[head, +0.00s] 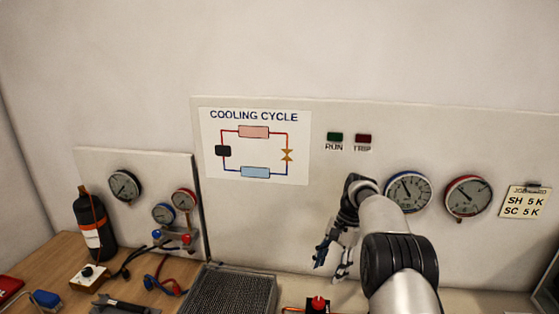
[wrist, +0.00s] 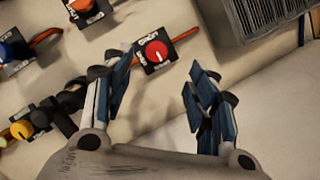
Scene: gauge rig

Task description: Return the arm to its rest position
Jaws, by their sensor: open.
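My gripper (head: 331,262) hangs from my arm in front of the panel in the head view, with its fingers pointing down. In the wrist view my gripper (wrist: 160,92) is open, its two blue-padded fingers spread apart with nothing between them. A red knob (wrist: 156,51) on a black block lies just beyond the fingertips, nearer the left finger. In the head view the red knob (head: 318,303) sits at the bottom edge, below my gripper. I cannot tell the exact gap between fingers and knob.
A finned grey unit (head: 232,291) stands left of my gripper. Gauges (head: 408,191) and a job card (head: 526,202) are on the panel behind my arm. A black bottle (head: 94,222) stands at the left. Orange (wrist: 86,9), blue (wrist: 12,50) and yellow (wrist: 21,129) knobs show in the wrist view.

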